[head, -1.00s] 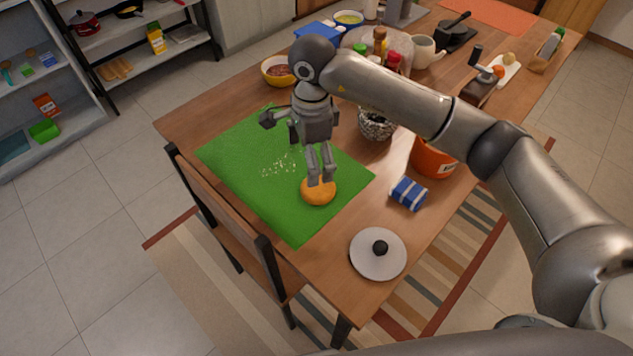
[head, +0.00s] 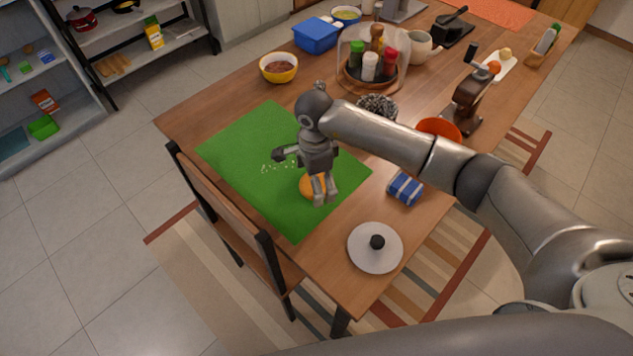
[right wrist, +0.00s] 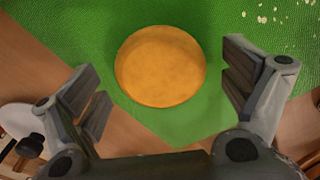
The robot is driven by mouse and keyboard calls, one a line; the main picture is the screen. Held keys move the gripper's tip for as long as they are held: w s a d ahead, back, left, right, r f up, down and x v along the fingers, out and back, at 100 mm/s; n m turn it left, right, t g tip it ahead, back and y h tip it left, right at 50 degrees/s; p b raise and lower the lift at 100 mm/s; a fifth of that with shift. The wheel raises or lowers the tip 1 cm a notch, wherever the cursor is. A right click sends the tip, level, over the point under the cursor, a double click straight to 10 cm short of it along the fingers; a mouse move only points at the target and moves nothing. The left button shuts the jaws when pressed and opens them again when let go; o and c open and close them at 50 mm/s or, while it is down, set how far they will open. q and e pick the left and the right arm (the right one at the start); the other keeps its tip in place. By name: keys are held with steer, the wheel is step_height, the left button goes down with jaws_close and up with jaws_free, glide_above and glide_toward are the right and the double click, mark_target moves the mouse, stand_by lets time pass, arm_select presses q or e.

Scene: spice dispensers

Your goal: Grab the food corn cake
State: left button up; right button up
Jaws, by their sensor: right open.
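The corn cake (head: 309,186) is a round orange-yellow patty on the green mat (head: 240,150), near the mat's right front corner. In the head view my right gripper (head: 325,197) hangs over its near right side and hides part of it. In the right wrist view the whole corn cake (right wrist: 160,66) shows, beyond and between the fingers of my right gripper (right wrist: 165,90). The fingers are wide apart and nothing is between their tips that I can see held. My left gripper is not in view.
A grinder (head: 470,98), an orange container (head: 438,130) and a domed spice rack (head: 372,62) stand farther back. A chair (head: 225,205) stands at the left edge.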

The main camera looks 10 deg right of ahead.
steer(key=c, duration=1.1)
